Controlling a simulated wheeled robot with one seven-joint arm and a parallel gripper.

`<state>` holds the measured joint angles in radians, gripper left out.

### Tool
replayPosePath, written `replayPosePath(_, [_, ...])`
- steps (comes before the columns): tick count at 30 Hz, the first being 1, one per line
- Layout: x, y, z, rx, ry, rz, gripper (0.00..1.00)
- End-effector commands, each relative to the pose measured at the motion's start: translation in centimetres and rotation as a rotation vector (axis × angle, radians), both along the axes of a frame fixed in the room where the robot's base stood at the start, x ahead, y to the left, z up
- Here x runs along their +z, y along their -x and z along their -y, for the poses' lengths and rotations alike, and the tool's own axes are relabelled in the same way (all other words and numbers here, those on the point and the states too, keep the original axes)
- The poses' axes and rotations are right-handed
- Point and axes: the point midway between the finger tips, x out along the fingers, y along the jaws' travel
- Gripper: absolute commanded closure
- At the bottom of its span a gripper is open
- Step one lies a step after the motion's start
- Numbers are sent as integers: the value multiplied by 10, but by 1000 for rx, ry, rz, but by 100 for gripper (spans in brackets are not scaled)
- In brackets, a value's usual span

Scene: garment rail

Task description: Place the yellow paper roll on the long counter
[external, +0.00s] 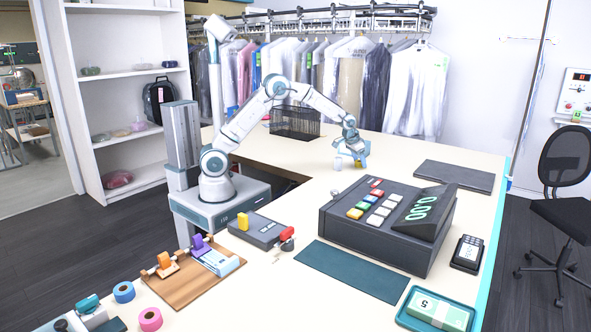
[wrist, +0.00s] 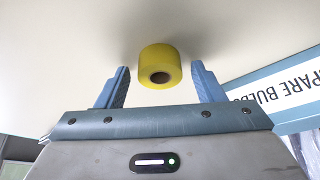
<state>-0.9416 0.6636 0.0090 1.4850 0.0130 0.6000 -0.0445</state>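The yellow paper roll (wrist: 160,66) shows in the wrist view with its dark core hole facing the camera. It lies between and slightly beyond my open fingertips (wrist: 160,78), with a gap on each side. A pale surface with a soft shadow is behind it, and the roll appears to rest on it. In the external view my gripper (external: 350,152) is low over the far part of the long counter (external: 300,178).
A cash register (external: 385,225) and a dark mat (external: 454,176) are right of my gripper. A black wire basket (external: 296,122) stands behind it. A "SPARE BULBS" label (wrist: 285,94) is close on the right in the wrist view. Bare counter lies around the gripper.

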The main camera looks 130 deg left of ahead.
Motion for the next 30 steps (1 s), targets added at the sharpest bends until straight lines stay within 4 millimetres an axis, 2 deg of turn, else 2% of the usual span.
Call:
replayPosePath(5, [1,0,0,0,0,0,38])
replayPosePath(10, [10,1,2,0,-2,1,38])
replayPosePath(24, [94,21,31,-1,-3,1,38])
replayPosePath(30, [112,25,37,-1,-1,0,38])
